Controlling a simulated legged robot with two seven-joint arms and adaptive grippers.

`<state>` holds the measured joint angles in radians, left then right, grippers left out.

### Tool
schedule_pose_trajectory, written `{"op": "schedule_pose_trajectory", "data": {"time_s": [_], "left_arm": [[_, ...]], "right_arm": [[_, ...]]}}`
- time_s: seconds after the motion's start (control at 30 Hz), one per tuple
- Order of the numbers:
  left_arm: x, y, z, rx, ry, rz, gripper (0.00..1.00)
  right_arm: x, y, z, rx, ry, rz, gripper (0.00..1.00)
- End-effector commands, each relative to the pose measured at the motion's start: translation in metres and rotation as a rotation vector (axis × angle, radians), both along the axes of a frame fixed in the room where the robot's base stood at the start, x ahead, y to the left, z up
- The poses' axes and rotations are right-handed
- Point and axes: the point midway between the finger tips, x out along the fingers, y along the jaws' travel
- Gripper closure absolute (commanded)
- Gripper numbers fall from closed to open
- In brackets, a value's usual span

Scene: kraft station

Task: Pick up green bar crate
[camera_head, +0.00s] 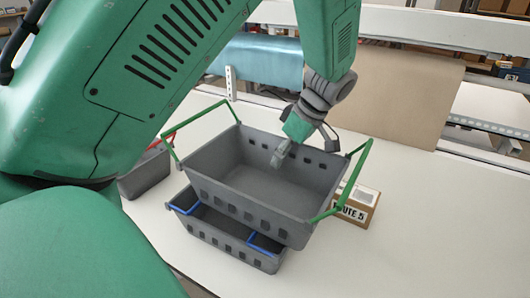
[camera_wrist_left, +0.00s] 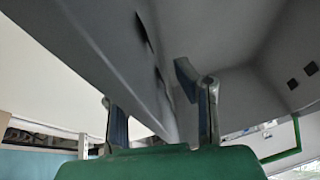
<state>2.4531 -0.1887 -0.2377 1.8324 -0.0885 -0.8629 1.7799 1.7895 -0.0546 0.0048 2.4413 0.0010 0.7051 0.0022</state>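The green bar crate (camera_head: 232,186) is a dark grey basket with two raised green end bars, in the middle of the head view. It sits over a crate with blue bars; whether it rests on it or hangs just above is unclear. My left gripper (camera_head: 294,146) reaches down at its far wall, with a grey finger inside the crate. In the left wrist view, my left gripper (camera_wrist_left: 160,112) has its fingers spread on either side of the crate wall (camera_wrist_left: 120,72). Contact with the wall is unclear. My right gripper is not in view.
The blue-bar crate (camera_head: 222,234) lies underneath, and a red-bar crate (camera_head: 147,174) stands to the left, partly hidden by my arm. The white table (camera_head: 420,235) is clear to the right.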

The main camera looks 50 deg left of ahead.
Motion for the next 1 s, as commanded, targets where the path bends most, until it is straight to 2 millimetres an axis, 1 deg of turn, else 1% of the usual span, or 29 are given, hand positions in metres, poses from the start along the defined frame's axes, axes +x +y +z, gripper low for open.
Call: {"op": "schedule_pose_trajectory", "data": {"time_s": [0.1, 0.3, 0.33, 0.37, 0.4, 0.8, 0.87, 0.97, 1.0], "left_arm": [[-0.003, 0.002, -0.008, -0.001, 0.002, 0.000, 0.73], [-0.004, 0.002, -0.008, 0.000, -0.001, 0.000, 0.73], [-0.004, 0.002, -0.008, 0.000, -0.001, 0.000, 0.77], [-0.004, 0.002, -0.008, 0.000, -0.001, 0.000, 0.87], [-0.004, 0.003, -0.008, 0.000, -0.001, 0.000, 1.00], [-0.003, 0.003, -0.006, 0.000, -0.002, -0.001, 1.00], [-0.002, 0.003, -0.001, 0.002, -0.003, 0.000, 1.00], [-0.002, 0.003, 0.013, 0.002, -0.006, 0.000, 1.00], [-0.002, 0.003, 0.021, 0.002, -0.007, -0.001, 1.00]], "right_arm": [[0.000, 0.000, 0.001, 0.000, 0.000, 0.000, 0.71], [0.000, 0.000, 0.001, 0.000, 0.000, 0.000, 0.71], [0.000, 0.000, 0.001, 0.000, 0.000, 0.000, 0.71], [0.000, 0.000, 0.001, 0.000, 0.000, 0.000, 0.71], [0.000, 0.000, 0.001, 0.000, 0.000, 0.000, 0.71], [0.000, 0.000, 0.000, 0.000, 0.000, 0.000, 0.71], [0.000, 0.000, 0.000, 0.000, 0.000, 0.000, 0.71], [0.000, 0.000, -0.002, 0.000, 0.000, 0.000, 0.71], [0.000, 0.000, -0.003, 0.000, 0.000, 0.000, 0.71]]}}
